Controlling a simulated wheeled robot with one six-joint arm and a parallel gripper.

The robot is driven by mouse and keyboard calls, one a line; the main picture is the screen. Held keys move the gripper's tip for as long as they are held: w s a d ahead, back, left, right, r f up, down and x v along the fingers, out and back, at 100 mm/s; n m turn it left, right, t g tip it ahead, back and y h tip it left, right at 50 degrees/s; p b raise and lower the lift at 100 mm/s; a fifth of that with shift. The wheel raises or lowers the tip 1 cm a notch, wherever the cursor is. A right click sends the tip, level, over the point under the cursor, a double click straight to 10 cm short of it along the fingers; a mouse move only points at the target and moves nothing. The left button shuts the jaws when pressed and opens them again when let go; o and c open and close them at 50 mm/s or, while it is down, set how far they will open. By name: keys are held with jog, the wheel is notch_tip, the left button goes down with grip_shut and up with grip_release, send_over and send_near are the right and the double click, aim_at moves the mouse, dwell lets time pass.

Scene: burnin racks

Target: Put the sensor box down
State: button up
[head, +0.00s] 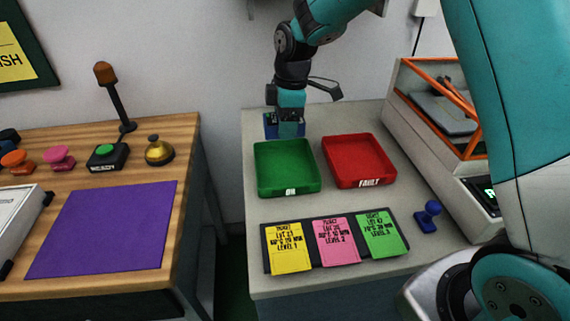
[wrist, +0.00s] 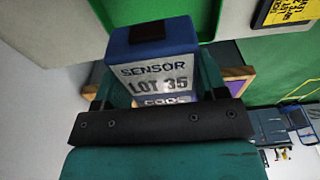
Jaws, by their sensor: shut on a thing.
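The sensor box (wrist: 155,68) is blue and white, labelled "SENSOR LOT 35" with a further line partly hidden. It sits between the two fingers of my gripper (wrist: 168,82) in the wrist view, and the gripper is shut on it. In the head view my gripper (head: 290,127) points down behind the green tray (head: 286,187), near the back left of the grey table. Blue parts of the sensor box (head: 269,126) show there beside the teal gripper. I cannot tell whether the box touches the table.
A red tray marked "FAULT" (head: 370,182) stands right of the green one. In front lie three tickets on a dark board (head: 268,237) and a blue stamp (head: 428,216). An orange-framed machine (head: 425,125) stands right. A wooden desk (head: 187,135) is left, across a gap.

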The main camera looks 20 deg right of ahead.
aim_at(284, 170)
notch_tip(284, 170, down, 12)
jog(key=shift+f, duration=0.15)
dwell(0.3)
jog(key=shift+f, duration=0.15)
jog(key=o, duration=1.1)
